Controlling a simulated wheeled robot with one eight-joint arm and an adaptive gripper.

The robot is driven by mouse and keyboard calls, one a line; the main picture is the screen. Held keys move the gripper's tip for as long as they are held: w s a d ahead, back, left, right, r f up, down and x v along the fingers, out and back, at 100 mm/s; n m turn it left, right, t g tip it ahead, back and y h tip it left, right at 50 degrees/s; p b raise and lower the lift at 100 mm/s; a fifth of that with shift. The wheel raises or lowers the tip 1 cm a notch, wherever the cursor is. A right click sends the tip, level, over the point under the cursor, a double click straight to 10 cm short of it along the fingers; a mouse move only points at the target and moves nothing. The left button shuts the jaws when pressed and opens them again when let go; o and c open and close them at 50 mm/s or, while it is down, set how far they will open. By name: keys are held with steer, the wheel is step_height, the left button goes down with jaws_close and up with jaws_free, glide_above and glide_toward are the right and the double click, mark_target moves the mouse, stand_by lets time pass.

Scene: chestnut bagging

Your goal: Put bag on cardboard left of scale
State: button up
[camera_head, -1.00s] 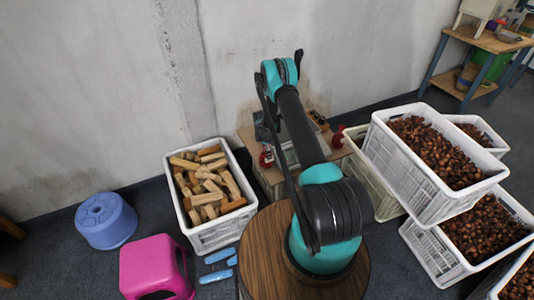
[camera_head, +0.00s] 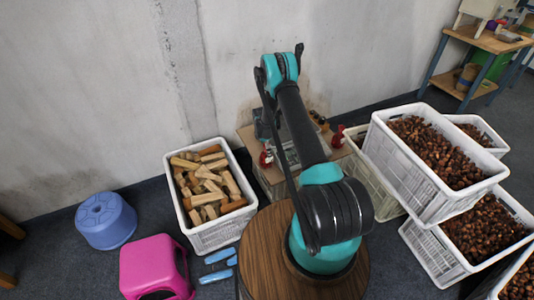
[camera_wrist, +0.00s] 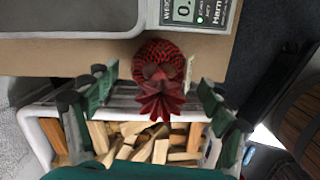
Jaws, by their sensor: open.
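A red mesh bag (camera_wrist: 160,62) with a gathered, flared top stands on the brown cardboard (camera_wrist: 55,58), close beside the scale (camera_wrist: 70,14). In the wrist view, my gripper (camera_wrist: 155,100) is open, with one green finger on each side of the bag and a gap visible on both sides. The scale's display is only partly in view. In the head view, the bag (camera_head: 266,159) is on the left side of the scale, on the cardboard-topped stand (camera_head: 246,134). My arm hides the gripper and part of the scale there.
A white crate of wood blocks (camera_head: 225,238) stands left of the stand. Another red item (camera_head: 338,137) is at the stand's right side. White crates of chestnuts (camera_head: 420,185) stand at the right. A blue stool (camera_head: 105,222) and pink stool (camera_head: 150,265) are at left.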

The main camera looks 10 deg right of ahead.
steer(key=r, duration=0.6)
steer(key=a+r, duration=0.1)
steer(key=r, duration=0.3)
steer(key=shift+s, duration=0.1)
steer(key=s+d+r+m+t, duration=0.1)
steer(key=s+r+m, duration=0.2)
steer(key=s+r, duration=0.35)
steer(key=s+d+r+m, duration=0.1)
steer(key=s+r+m, duration=0.25)
steer(key=r, duration=0.65)
steer(key=s+d+r+m+t, duration=0.1)
steer(key=s+d+r+m, duration=0.15)
steer(key=s+r, duration=0.5)
steer(key=s+r+m, duration=0.1)
steer(key=s+m, duration=0.2)
steer(key=s, duration=0.5)
steer(key=s+r+m+t+y, duration=0.1)
steer(key=s+m, duration=0.3)
steer(key=s, duration=0.4)
steer(key=s+r+m+t, duration=0.1)
steer(key=s+r+m, duration=0.1)
steer(key=s, duration=0.6)
steer(key=shift+s+d+r+m, duration=0.3)
steer(key=shift+s+r+m, duration=0.05)
steer(key=shift+m, duration=0.45)
